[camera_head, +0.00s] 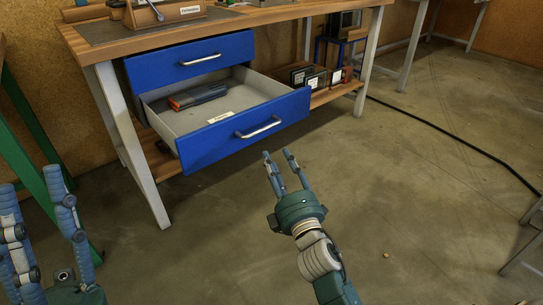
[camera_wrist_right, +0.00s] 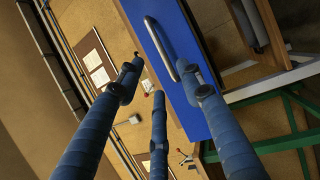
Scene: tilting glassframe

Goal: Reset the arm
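My right gripper (camera_head: 280,165) is in front of the open lower blue drawer (camera_head: 205,147), a little below and to the right of its metal handle. Its fingers are apart with nothing between them. The right wrist view shows the blue fingers (camera_wrist_right: 160,95) spread, with a blue drawer front (camera_wrist_right: 190,85) and its metal handle (camera_wrist_right: 160,50) beyond them. My left gripper (camera_head: 38,205) is at the lower left of the head view. Its fingers are spread and empty. The lower drawer is pulled out and holds a dark tool with an orange-red part (camera_head: 197,96).
The wooden workbench (camera_head: 215,22) stands behind, with its upper blue drawer (camera_head: 190,60) shut. Several small boxes (camera_head: 315,80) sit on its lower shelf. A green metal frame (camera_head: 25,140) stands at the left. The floor (camera_head: 430,180) at right is mostly clear, crossed by a black cable (camera_head: 450,145).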

